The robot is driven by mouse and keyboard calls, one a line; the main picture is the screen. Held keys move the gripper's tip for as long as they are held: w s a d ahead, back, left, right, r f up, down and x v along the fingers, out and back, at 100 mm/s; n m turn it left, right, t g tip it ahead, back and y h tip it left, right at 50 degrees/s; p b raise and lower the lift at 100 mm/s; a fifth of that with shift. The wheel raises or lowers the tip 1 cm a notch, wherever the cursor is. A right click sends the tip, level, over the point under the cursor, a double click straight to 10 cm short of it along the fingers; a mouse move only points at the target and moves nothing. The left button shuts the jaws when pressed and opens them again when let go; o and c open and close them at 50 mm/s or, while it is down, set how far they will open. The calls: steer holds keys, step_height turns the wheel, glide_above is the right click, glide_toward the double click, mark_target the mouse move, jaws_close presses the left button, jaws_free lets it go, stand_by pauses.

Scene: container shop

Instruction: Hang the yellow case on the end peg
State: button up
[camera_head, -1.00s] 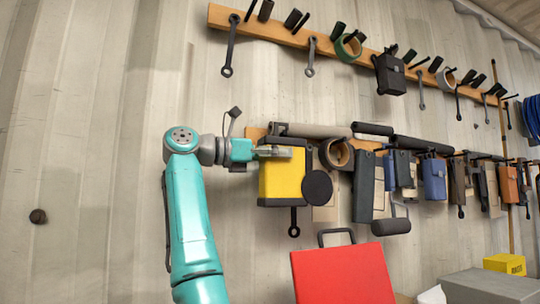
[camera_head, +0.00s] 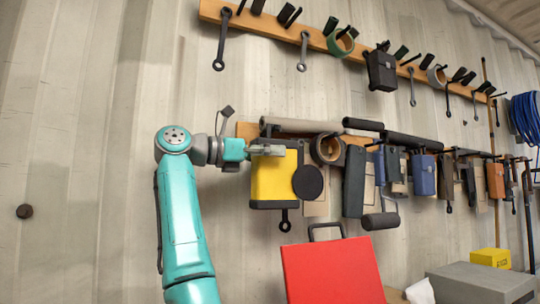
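The yellow case (camera_head: 272,183), with a dark bottom edge, is upright against the left end of the lower peg rail (camera_head: 247,131). My gripper (camera_head: 267,150) reaches in from the left, its grey fingers across the top of the case. From this side I cannot tell whether the fingers are closed on the case or only in front of it. The end peg and the top of the case are hidden behind the gripper and nearby goods. A dark round disc (camera_head: 308,182) overlaps the case's right side.
A dark wrench (camera_head: 285,222) shows below the case. Tape rolls, pouches and a dark roller (camera_head: 380,221) crowd the rail to the right. A red case (camera_head: 332,272) stands below. The upper rail (camera_head: 270,27) holds tools. The wall to the left is mostly bare.

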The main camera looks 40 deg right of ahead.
steer(key=v, duration=1.2)
steer(key=shift+s, duration=0.1)
